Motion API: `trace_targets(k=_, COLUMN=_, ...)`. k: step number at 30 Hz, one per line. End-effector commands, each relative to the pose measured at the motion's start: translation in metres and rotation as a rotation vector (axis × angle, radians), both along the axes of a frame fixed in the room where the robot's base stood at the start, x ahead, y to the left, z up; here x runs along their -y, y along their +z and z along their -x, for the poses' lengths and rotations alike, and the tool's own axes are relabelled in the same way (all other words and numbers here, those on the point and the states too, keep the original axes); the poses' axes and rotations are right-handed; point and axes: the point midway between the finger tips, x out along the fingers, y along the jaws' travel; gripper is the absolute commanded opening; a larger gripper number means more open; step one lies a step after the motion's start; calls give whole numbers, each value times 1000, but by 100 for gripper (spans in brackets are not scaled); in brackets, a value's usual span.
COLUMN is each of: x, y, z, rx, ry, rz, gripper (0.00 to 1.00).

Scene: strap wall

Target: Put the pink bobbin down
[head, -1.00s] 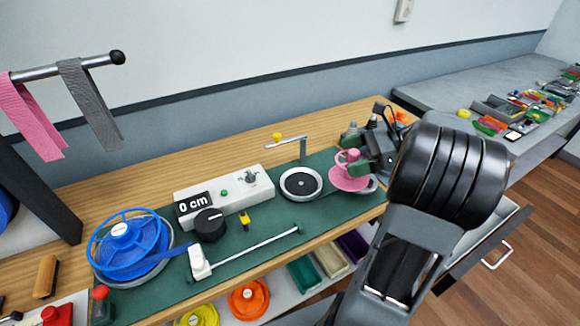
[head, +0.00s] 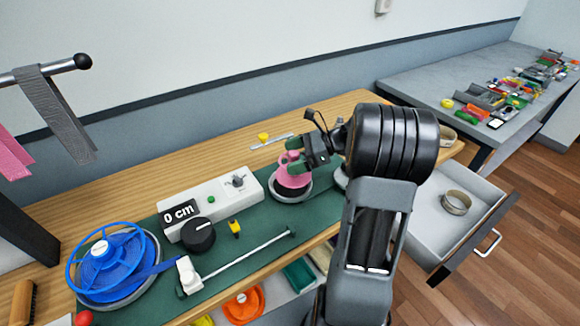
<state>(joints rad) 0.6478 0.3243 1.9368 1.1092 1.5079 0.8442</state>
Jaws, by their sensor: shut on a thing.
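The pink bobbin (head: 294,178) is in my gripper (head: 296,157) in the head view. My gripper is shut on its upper part. The bobbin is over the round dark plate with a pale rim (head: 291,196), to the right of the white box. I cannot tell whether its base touches the plate. The fingers and arm hide part of its right side.
The white box (head: 208,201) with a "0 cm" display stands on a green mat (head: 257,226). A blue reel (head: 113,260) is at the left. A yellow-tipped lever (head: 264,138) lies behind the bobbin. An open drawer (head: 425,222) at the right holds a ring-shaped strap roll (head: 456,202).

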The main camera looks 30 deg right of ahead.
Motion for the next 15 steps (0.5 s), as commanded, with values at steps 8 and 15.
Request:
trace_targets(k=8, x=-6, y=-10, z=-6, rx=-1, ry=1, rz=-1, gripper=66)
trace_targets(k=15, x=-8, y=-40, z=-9, rx=-3, ry=0, rz=-1, gripper=66)
